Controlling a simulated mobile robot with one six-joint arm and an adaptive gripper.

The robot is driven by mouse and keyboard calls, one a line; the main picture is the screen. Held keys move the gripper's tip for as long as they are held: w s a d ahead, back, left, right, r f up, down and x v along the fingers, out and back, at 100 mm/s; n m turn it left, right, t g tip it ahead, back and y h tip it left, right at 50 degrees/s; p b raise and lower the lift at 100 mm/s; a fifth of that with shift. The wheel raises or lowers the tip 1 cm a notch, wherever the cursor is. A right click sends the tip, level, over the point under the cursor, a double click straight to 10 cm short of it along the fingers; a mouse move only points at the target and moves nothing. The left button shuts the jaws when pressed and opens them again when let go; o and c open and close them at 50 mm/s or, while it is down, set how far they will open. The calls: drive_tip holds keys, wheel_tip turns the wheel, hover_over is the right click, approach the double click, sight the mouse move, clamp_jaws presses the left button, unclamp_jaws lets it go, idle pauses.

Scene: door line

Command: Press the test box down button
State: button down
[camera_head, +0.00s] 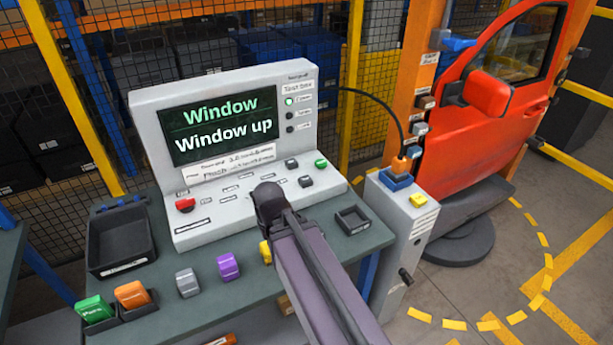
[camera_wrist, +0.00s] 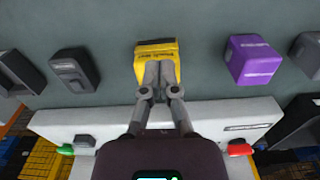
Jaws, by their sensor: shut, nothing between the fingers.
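The grey test box (camera_head: 232,215) stands on the bench in the head view, its screen (camera_head: 222,125) reading "Window" and "Window up". Its sloped panel has a red button (camera_head: 185,204), a green button (camera_head: 321,163) and dark buttons such as this one (camera_head: 305,181); their labels are too small to read. The down button cannot be told apart. My gripper (camera_wrist: 157,72) is shut and empty in the wrist view, its fingertips overlapping a yellow block (camera_wrist: 155,46); contact cannot be told. In the head view my arm hides the fingers and part of the panel front.
A purple block (camera_head: 228,267) and a grey block (camera_head: 187,282) sit along the bench front. A black tray (camera_head: 120,240) is left of the box; a smaller tray (camera_head: 352,220) is right. A grey pedestal (camera_head: 400,225) and red door (camera_head: 480,130) stand farther right.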

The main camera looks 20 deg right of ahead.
drive_tip(key=shift+w+a, duration=0.1)
drive_tip(key=shift+a, duration=0.15)
wheel_tip(320, 180, up, 8)
drive_tip(key=m+t+y+p, duration=0.1)
drive_tip(key=m+t+p, duration=0.2)
drive_tip(key=m+t, duration=0.5)
hover_over(306, 180)
drive_tip(key=shift+r+n+t, duration=0.2)
drive_tip(key=shift+n+t, duration=0.1)
drive_tip(key=shift+t, duration=0.2)
drive_tip(key=shift+f+b, duration=0.15)
drive_tip(key=shift+b, duration=0.15)
wheel_tip(306, 180, down, 8)
drive_tip(key=b, duration=0.8)
drive_tip(key=shift+f, duration=0.2)
drive_tip(key=shift+f+b, duration=0.1)
drive_tip(key=shift+b, duration=0.2)
